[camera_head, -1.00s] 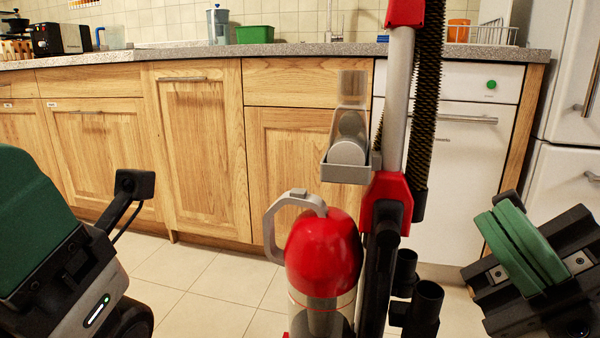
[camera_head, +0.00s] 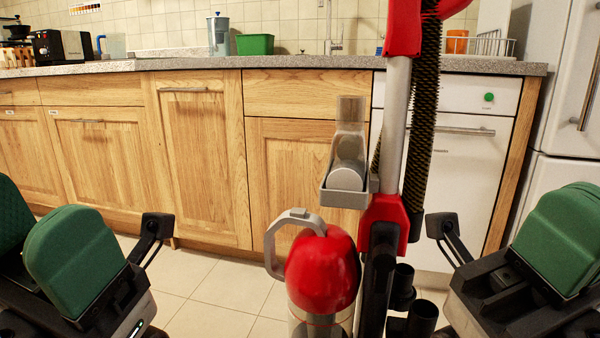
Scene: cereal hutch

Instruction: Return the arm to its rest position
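My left gripper (camera_head: 45,245) is at the lower left edge, with green finger pads and a black bracket beside it. Its two green pads show apart, one partly cut off by the frame edge, with nothing seen between them. My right gripper (camera_head: 560,240) is at the lower right, turned so that one green pad mostly covers the other; I cannot tell its opening. No held object shows in it. Both grippers are low, in front of the cabinets and clear of the counter.
A red and grey upright vacuum cleaner (camera_head: 322,270) stands between my arms, close to the right one. Behind are wooden cabinets (camera_head: 200,150), a white dishwasher (camera_head: 465,150) and a fridge (camera_head: 565,100).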

